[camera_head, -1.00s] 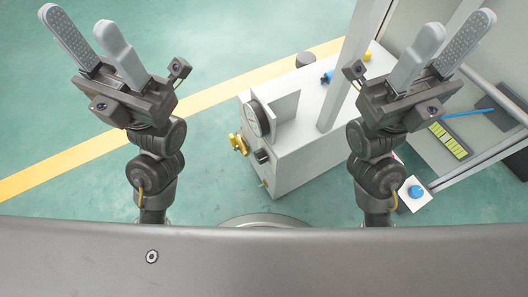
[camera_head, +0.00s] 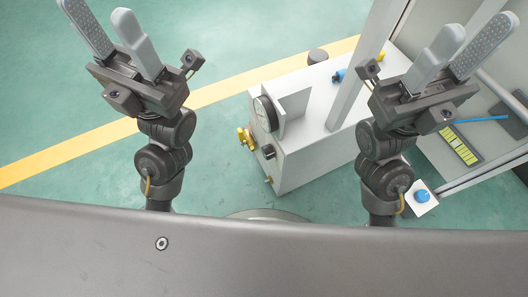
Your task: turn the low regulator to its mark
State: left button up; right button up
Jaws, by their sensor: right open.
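A grey-white box holds a round pressure gauge (camera_head: 265,113), a small black knob (camera_head: 268,151) and a yellow brass fitting (camera_head: 245,137) on its left end. A blue knob (camera_head: 422,196) sits on a small white plate at the lower right. I cannot tell which of these is the low regulator. My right gripper (camera_head: 480,28) is open and empty, raised over the right side of the box and the frame. My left gripper (camera_head: 97,12) is open and empty, to the left of the box over the floor. Neither touches any of these parts.
A framed rack with a yellow-green strip (camera_head: 459,146) and a blue rod (camera_head: 482,119) stands at the right. Green floor (camera_head: 60,100) with a yellow line is clear at the left.

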aim_at(268, 153)
jog(key=z, duration=0.7)
jog(key=k, duration=0.95)
jog(key=u, duration=0.05)
